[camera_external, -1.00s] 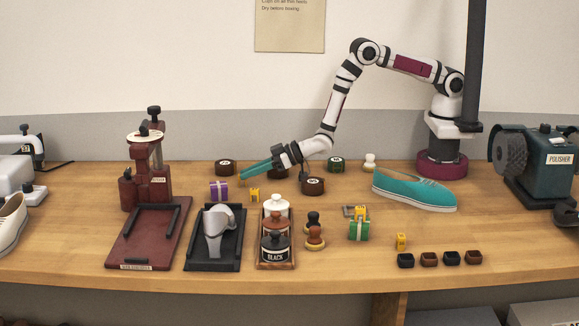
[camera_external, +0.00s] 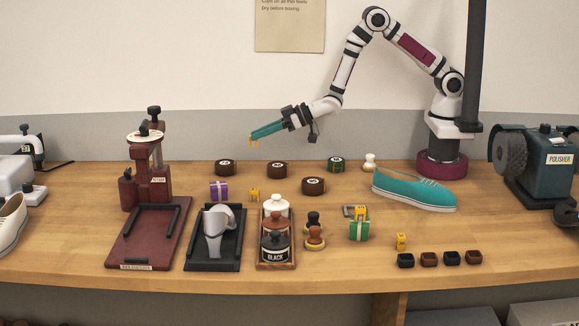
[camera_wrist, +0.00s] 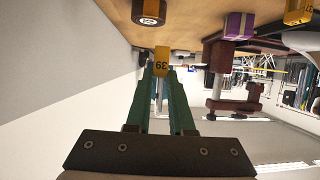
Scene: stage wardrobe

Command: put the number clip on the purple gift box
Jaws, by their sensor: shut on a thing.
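My gripper (camera_external: 253,141) is raised above the back of the table, with its green fingers pointing left and slightly down. It is shut on a yellow number clip (camera_wrist: 161,60) marked 39, held at the fingertips. The clip also shows as a small yellow piece in the external view (camera_external: 255,143). The purple gift box (camera_external: 219,191), with a pale ribbon, stands on the table below and to the left of my gripper. It shows at the top of the wrist view (camera_wrist: 238,26). Nothing is visible on its top.
A second yellow clip (camera_external: 254,195) stands right of the purple box. A green gift box (camera_external: 359,230) carries a yellow clip on top. Round tins (camera_external: 225,167) stand behind. A dark red press (camera_external: 150,170) stands left of the purple box. The air around my gripper is clear.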

